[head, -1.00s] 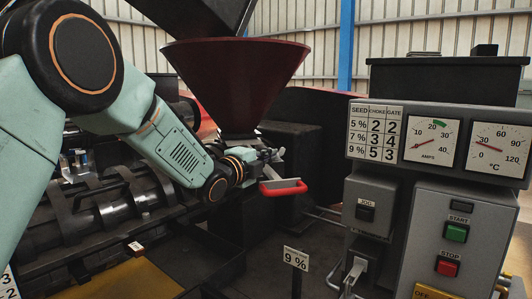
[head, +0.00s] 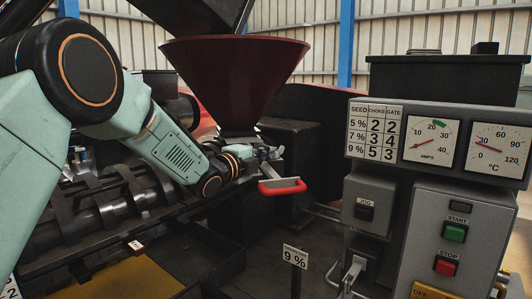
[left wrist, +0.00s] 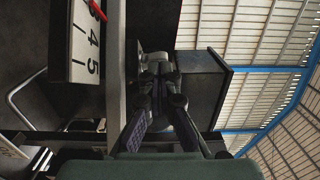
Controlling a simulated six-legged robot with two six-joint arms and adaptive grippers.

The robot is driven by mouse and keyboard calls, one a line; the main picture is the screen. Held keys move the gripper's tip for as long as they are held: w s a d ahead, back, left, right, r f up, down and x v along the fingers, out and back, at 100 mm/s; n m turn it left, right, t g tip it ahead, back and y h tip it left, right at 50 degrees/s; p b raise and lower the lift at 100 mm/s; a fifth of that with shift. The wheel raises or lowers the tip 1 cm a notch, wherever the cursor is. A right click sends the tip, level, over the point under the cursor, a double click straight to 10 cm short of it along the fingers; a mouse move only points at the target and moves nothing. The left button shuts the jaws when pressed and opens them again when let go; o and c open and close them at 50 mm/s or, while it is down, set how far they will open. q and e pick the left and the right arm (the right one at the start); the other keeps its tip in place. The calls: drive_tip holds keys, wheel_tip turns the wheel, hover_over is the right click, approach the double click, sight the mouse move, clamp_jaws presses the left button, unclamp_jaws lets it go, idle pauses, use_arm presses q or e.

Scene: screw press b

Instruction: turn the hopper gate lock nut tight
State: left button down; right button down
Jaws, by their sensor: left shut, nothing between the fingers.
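The dark red hopper (head: 236,80) stands at the centre of the head view, and the gate's red-gripped handle (head: 282,187) sticks out below it. My left gripper (head: 268,156) is at the gate hardware under the hopper, just above the handle. In the left wrist view its fingers (left wrist: 160,85) converge toward dark hardware in front of them. The gripper is shut with nothing held. I cannot pick out the lock nut clearly; the fingers and shadow hide that spot. A white gate scale (left wrist: 88,45) with a red pointer shows beside the fingers. My right gripper is out of view.
The control cabinet (head: 440,190) stands at the right, with a seed chart (head: 374,132) and two dials. A "9 %" sign (head: 295,256) stands at front centre. The ribbed press barrel (head: 100,200) lies below my left arm.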

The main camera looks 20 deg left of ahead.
use_arm(q)
drive_tip(key=shift+a+r+h, duration=0.1)
drive_tip(key=shift+h, duration=0.2)
drive_tip(key=shift+m+g+h+p, duration=0.3)
drive_tip(key=shift+m+p, duration=0.05)
drive_tip(key=shift+m, duration=0.05)
